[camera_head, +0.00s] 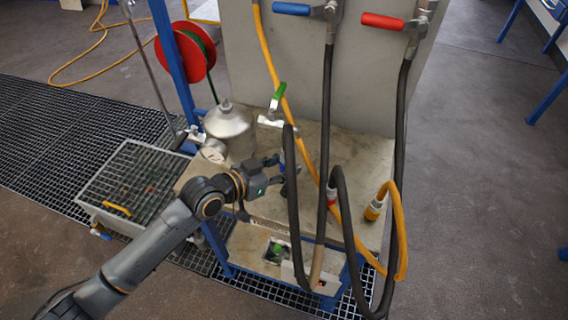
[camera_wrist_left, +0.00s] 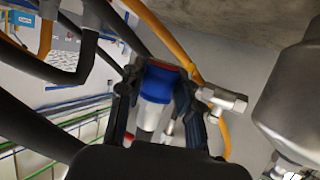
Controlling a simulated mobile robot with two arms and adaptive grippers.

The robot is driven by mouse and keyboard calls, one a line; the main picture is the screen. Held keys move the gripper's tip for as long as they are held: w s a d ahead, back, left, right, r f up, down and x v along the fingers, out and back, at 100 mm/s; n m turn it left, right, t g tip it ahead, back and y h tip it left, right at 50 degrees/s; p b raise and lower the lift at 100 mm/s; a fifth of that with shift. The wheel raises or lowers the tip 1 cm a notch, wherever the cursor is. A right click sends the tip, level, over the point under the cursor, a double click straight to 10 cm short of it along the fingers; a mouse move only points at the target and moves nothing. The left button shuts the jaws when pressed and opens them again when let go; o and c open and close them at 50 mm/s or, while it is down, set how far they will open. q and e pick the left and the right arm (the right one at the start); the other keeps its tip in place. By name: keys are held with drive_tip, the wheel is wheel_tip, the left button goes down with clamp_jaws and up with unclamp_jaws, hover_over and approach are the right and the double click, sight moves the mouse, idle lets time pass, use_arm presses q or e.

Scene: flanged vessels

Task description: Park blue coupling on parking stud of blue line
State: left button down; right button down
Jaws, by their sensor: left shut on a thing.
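The blue coupling (camera_wrist_left: 155,84), a blue collar on a pale metal body, sits between the fingers of my left gripper (camera_wrist_left: 157,92) in the left wrist view. In the head view my left gripper (camera_head: 281,171) is shut on it above the bench, right of the vessel, and mostly covers it. The coupling hangs from the looped black hose (camera_head: 292,215) of the blue-handled valve (camera_head: 291,8). I cannot make out the blue line's parking stud; the gripper and hoses hide that area. My right gripper is not in view.
The red coupling (camera_head: 331,194) and yellow coupling (camera_head: 373,211) stand on the bench (camera_head: 355,150) to the right, with hanging hoses nearby. A metal vessel (camera_head: 230,128) and a green-handled valve (camera_head: 278,96) are close behind. A grated tray (camera_head: 130,185) is at left.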

sight(284, 188)
use_arm(q)
drive_tip(key=shift+r+p, duration=0.1)
drive_tip(key=shift+p, duration=0.2)
wheel_tip(284, 188, down, 6)
drive_tip(key=b, duration=0.4)
drive_tip(key=shift+r, duration=0.25)
drive_tip(key=shift+p, duration=0.35)
idle(0.3)
drive_tip(key=shift+s+f, duration=0.1)
drive_tip(key=shift+f, duration=0.2)
drive_tip(key=shift+f+b, duration=0.25)
drive_tip(key=shift+b, duration=0.2)
drive_tip(key=shift+f+b, duration=1)
drive_tip(key=shift+f, duration=0.35)
drive_tip(key=c, duration=0.8)
unclamp_jaws()
